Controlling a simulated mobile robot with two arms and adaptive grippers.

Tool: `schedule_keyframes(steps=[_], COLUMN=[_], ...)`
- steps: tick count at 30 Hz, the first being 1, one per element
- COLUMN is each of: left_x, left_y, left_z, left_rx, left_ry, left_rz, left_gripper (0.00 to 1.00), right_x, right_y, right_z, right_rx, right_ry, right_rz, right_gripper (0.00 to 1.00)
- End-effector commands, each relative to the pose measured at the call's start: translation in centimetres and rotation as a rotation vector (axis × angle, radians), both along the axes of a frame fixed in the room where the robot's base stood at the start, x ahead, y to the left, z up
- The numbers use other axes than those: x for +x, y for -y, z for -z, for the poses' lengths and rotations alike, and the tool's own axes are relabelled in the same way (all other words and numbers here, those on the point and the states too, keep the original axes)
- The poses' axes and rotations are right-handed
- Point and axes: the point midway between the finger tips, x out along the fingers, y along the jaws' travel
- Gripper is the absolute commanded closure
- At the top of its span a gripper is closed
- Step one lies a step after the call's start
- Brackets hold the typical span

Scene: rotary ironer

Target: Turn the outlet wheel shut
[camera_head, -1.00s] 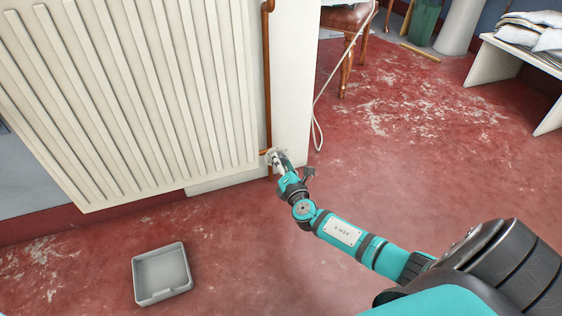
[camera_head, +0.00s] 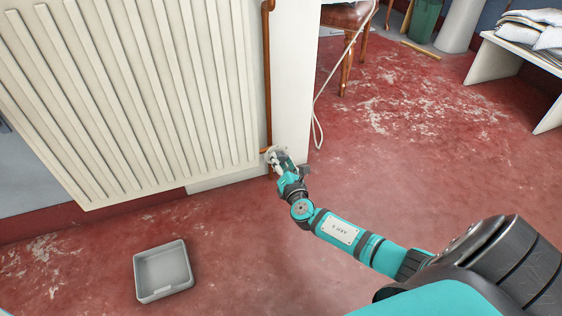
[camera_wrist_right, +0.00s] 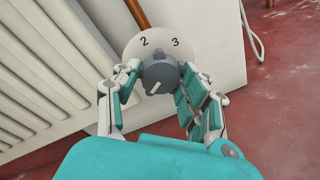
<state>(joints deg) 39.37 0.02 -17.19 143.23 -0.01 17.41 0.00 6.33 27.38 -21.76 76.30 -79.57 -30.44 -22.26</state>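The outlet wheel (camera_wrist_right: 160,74) is a dark grey knob with a white mark, low beside the radiator's right end. The mark points to the lower left in the right wrist view. Behind the knob is a pale round dial (camera_wrist_right: 150,42) showing the numbers 2 and 3. My right gripper (camera_wrist_right: 161,76) has its fingers on both sides of the knob and appears shut on it. In the head view my right gripper (camera_head: 278,160) covers most of the wheel. My left gripper is not in view.
A white ribbed radiator (camera_head: 130,90) stands at left, with a copper pipe (camera_head: 266,80) at its right edge. A grey tray (camera_head: 163,270) lies on the red floor. A pale cable (camera_head: 317,120) hangs right of the white post (camera_head: 292,90).

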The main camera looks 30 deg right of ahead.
Motion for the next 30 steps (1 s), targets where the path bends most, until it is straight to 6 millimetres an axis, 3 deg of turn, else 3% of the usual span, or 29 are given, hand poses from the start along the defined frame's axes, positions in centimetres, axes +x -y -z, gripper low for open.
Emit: schedule_keyframes(steps=[1,4,14,17,30], left_x=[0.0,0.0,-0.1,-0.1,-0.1], left_y=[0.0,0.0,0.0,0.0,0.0], left_z=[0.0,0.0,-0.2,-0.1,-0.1], left_rx=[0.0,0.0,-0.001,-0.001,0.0], left_ry=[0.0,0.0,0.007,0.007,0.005], left_rz=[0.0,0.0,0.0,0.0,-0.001], left_gripper=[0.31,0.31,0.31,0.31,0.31], right_x=[-0.1,0.0,-0.4,-1.5,-9.8], right_y=[0.0,0.0,-0.1,-0.4,-2.8], right_z=[0.2,0.1,-0.1,-0.1,-0.8], right_rx=[0.001,0.001,0.003,0.003,0.002], right_ry=[-0.003,-0.001,0.002,0.0,-0.001], right_rz=[0.0,0.0,0.001,0.0,0.001], right_gripper=[0.49,0.37,0.37,0.37,0.37])
